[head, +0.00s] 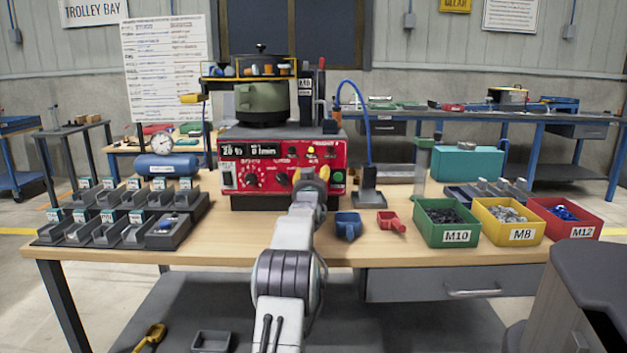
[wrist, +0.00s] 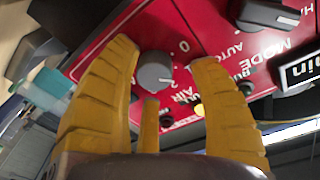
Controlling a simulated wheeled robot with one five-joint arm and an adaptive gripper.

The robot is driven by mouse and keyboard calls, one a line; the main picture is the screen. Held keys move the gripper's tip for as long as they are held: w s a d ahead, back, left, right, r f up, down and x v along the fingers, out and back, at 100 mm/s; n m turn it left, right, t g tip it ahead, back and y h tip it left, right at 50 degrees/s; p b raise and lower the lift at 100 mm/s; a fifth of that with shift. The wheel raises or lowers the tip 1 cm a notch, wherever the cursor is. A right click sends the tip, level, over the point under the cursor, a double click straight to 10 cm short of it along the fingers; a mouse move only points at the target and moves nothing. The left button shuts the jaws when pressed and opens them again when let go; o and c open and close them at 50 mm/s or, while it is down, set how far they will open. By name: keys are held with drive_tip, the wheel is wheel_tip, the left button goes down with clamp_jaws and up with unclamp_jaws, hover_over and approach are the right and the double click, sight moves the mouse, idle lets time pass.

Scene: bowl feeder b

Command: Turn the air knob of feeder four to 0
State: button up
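The feeder's red control box (head: 250,162) stands on the bench in the head view, with a green bowl (head: 262,103) on top. In the wrist view its air knob (wrist: 155,72) is a round grey dial, with "0", "2" and "AIR" printed beside it. My gripper (head: 312,176) is in front of the panel's right part. In the wrist view its yellow fingers (wrist: 166,58) are open, one on each side of the knob, a third below. Whether they touch it is unclear. In the head view my gripper hides the knob.
A black mode knob (wrist: 268,14) and a lit yellow lamp (wrist: 198,108) are close by on the panel. Blue (head: 348,225) and red (head: 391,221) scoops lie in front of the box. A green M10 bin (head: 446,236) is to the right, several small trays to the left.

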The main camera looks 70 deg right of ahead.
drive_tip(key=shift+f, duration=0.2)
drive_tip(key=v, duration=1.2)
idle(0.4)
drive_tip(key=shift+r, duration=0.1)
